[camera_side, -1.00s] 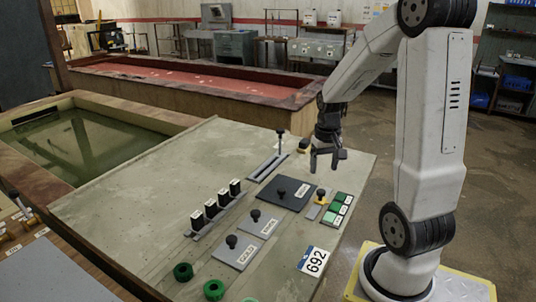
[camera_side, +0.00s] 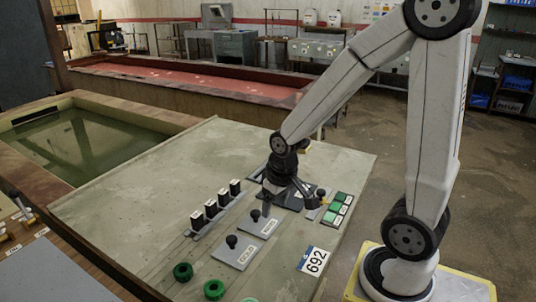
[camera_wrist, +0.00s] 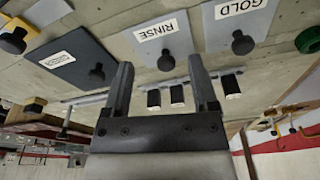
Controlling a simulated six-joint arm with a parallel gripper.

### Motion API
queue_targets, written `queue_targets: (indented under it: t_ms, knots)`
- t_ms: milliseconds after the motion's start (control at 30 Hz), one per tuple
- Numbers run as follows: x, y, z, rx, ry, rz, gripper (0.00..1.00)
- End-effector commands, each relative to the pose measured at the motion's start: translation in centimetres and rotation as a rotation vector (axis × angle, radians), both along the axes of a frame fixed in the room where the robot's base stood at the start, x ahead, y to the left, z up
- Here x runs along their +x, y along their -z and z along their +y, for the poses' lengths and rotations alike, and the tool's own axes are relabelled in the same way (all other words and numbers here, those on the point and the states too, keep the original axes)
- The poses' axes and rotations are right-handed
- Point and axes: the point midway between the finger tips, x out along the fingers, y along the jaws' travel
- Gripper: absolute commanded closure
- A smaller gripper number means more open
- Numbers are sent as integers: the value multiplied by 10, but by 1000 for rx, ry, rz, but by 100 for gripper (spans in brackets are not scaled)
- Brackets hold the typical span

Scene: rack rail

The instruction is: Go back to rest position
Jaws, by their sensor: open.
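My gripper (camera_side: 288,198) is open and empty, low over the right part of the grey work table (camera_side: 120,195). It hangs by the dark plate, which it partly hides in the side view. In the wrist view the two fingers (camera_wrist: 160,68) stand apart with nothing between them. Beyond them are the dark plate (camera_wrist: 62,55) with a black knob, the RINSE plate (camera_wrist: 150,45) and the GOLD plate (camera_wrist: 225,28). The row of black blocks with white tops (camera_side: 210,207) stands on a rail left of my gripper. I cannot tell whether the fingers touch anything.
Green buttons (camera_side: 338,208) and a yellow-based knob (camera_side: 323,200) lie close right of my gripper. A water-filled basin (camera_side: 85,145) is at the left. The table's left part is clear.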

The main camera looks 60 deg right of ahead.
Motion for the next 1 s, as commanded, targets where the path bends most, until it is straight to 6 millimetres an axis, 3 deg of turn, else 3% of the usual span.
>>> queue_targets:
  t_ms: [100, 333, 1000]
  knots:
    - [-2, 5, 30, -4, -100, -26, 25]
    - [-8, 10, 62, -6, -206, -59, 25]
    - [-9, 11, 66, -7, -222, -65, 25]
